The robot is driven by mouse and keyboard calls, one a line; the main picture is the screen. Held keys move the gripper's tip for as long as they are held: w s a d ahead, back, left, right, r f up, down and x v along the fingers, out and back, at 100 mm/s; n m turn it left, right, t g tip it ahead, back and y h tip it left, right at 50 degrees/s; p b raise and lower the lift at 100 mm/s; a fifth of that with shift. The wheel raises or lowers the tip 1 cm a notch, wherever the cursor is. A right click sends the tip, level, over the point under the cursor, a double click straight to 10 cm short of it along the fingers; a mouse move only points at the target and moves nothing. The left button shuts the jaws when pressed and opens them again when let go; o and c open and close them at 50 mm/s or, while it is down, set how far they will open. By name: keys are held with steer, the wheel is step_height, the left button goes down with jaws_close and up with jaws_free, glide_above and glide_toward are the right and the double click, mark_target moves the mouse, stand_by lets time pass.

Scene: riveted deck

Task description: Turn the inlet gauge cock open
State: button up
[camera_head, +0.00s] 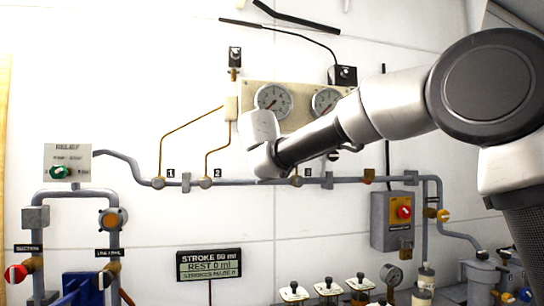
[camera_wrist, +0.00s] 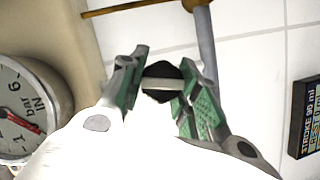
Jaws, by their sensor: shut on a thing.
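The inlet gauge (camera_head: 272,99) is a round white dial on the cream panel. In the wrist view its face (camera_wrist: 22,110), marked "bar IN", shows at the left edge with a red needle. Beside it my gripper (camera_wrist: 165,84) has its green-padded fingers closed on either side of a small dark cock (camera_wrist: 160,71) with a pale bar across it. The bar runs from finger to finger. In the head view my wrist hides the fingers and the cock.
A second gauge (camera_head: 326,101) sits right of the inlet gauge, partly behind my arm. A grey pipe (camera_head: 233,183) runs along the wall below. The stroke display (camera_head: 209,265) reads "REST 0 ml". A red-knobbed box (camera_head: 391,222) hangs at the right. Jars stand at the bottom.

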steer(key=shift+f+n+t+h, duration=0.1)
steer(key=shift+n+t+h, duration=0.3)
steer(key=shift+n, duration=0.9)
steer(key=o, duration=1.1)
steer(key=shift+c, duration=0.2)
steer(key=s+a, duration=0.1)
steer(key=s, duration=1.1)
steer(key=shift+a+r, duration=0.2)
steer(key=shift+r, duration=0.2)
steer(key=shift+n, duration=0.3)
